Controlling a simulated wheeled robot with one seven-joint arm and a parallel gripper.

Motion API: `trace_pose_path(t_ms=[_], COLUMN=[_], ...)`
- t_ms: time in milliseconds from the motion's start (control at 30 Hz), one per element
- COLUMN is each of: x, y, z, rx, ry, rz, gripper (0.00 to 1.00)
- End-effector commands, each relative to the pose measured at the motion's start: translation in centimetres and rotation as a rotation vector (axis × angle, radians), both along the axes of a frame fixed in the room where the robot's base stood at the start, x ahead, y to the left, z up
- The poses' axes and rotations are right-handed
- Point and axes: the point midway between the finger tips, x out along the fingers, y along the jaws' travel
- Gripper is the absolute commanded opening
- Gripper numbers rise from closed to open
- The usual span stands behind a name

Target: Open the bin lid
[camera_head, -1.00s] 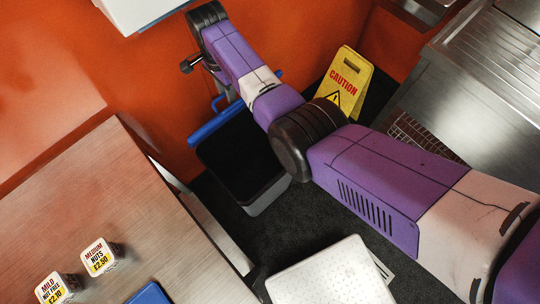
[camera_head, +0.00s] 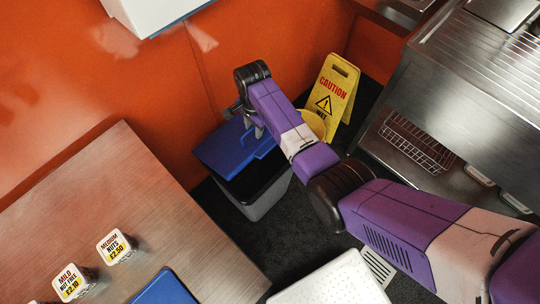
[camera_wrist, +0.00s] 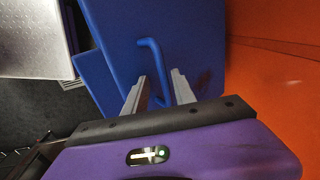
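The bin (camera_head: 268,200) is a grey box with a blue lid (camera_head: 215,152), standing on the dark floor by the orange wall. The lid is tilted over the back of the bin, partly open. The dark inside shows along the front. My gripper (camera_head: 250,122) is at the lid, partly hidden by my wrist in the head view. In the wrist view the lid (camera_wrist: 196,45) fills the middle, with its blue bar handle (camera_wrist: 155,62). My two grey fingers (camera_wrist: 159,92) are apart, one on each side of the handle's near end. I cannot tell whether either finger touches it.
A yellow caution sign (camera_head: 333,90) stands just right of the bin. A steel counter (camera_head: 470,110) is at the right, with a wire basket (camera_head: 415,142) below. A white box (camera_head: 150,10) hangs on the wall.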

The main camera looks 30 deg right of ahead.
Motion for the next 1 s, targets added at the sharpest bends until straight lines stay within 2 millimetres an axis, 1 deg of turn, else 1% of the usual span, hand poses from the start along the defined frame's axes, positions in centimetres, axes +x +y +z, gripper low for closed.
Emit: trace_pose_path(t_ms=[33,233,400,600,700,800,1000], x=[-0.8,-3.1,-4.6,-6.0,-6.4,-6.6,-6.7], y=[-0.3,-1.0,-1.5,-2.0,-2.0,-2.1,-2.1], z=[-0.8,-3.6,-6.4,-9.2,-10.1,-10.6,-10.8], rx=[0.0,0.001,0.001,0.013,0.024,0.032,0.037], ry=[0.003,0.003,0.0,-0.033,-0.066,-0.09,-0.11], rz=[-0.002,-0.001,-0.001,-0.001,0.0,0.0,0.0], gripper=[0.33,0.33,0.33,0.33,0.33,0.33,0.33])
